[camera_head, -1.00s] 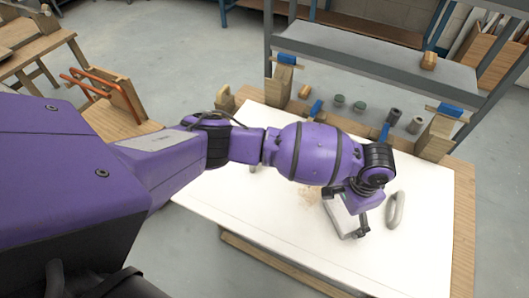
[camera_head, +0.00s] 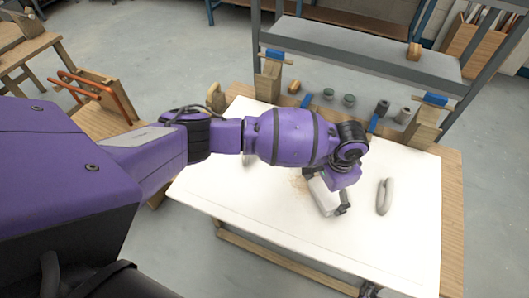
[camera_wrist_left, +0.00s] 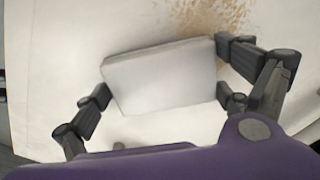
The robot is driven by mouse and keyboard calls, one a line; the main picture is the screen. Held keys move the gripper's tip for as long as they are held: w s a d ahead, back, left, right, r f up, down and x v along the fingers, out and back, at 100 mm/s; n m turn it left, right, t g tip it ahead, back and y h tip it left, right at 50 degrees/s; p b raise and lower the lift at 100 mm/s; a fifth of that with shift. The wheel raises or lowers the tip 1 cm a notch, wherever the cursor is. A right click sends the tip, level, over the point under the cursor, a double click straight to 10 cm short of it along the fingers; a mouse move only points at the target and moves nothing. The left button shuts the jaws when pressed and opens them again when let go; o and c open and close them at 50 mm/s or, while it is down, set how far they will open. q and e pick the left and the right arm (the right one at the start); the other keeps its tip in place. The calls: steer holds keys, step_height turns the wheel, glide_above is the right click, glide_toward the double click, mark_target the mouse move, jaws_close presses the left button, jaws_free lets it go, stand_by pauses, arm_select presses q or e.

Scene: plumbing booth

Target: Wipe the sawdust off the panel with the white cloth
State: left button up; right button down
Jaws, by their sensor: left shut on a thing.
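The white cloth (camera_head: 322,198) is a thick, block-like pad. My left gripper (camera_head: 327,192) is shut on it, and it is low over the panel; I cannot tell whether it touches. In the left wrist view the cloth (camera_wrist_left: 160,82) sits between the two dark fingers of my left gripper (camera_wrist_left: 165,90). The white panel (camera_head: 270,220) lies flat on a wooden bench. Tan sawdust (camera_head: 299,184) lies on it just left of and behind the cloth, partly hidden by my arm. In the wrist view the sawdust (camera_wrist_left: 210,15) spreads beyond the cloth. My right gripper is not in view.
A grey oblong loop-like object (camera_head: 385,197) lies on the panel to the right of the cloth. Wooden posts (camera_head: 425,122), blue-handled tools and small cylinders (camera_head: 381,108) line the back edge below a grey shelf (camera_head: 360,45). The front of the panel is clear.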

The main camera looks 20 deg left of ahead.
mark_target(319, 182)
arm_select(q)
steer(key=shift+w+a+r, duration=0.1)
steer(key=shift+a, duration=1.65)
steer(key=shift+w+a+r, duration=0.1)
steer(key=shift+a+r, duration=0.05)
steer(key=shift+a, duration=1.6)
steer(key=shift+w+a+r, duration=0.1)
steer(key=shift+a, duration=1.65)
steer(key=shift+a+f, duration=0.15)
steer(key=shift+a, duration=1.6)
steer(key=shift+w+d, duration=0.1)
steer(key=shift+w, duration=0.75)
steer(key=shift+d, duration=2.05)
steer(key=shift+d+r, duration=0.15)
steer(key=shift+d, duration=1.5)
steer(key=shift+d+r, duration=0.1)
steer(key=shift+d, duration=1.55)
steer(key=shift+s+d+f, duration=0.1)
steer(key=shift+d+f, duration=0.1)
steer(key=shift+d, duration=1.5)
steer(key=shift+s+d+r, duration=0.1)
steer(key=shift+d+r, duration=0.05)
steer(key=shift+d, duration=1.65)
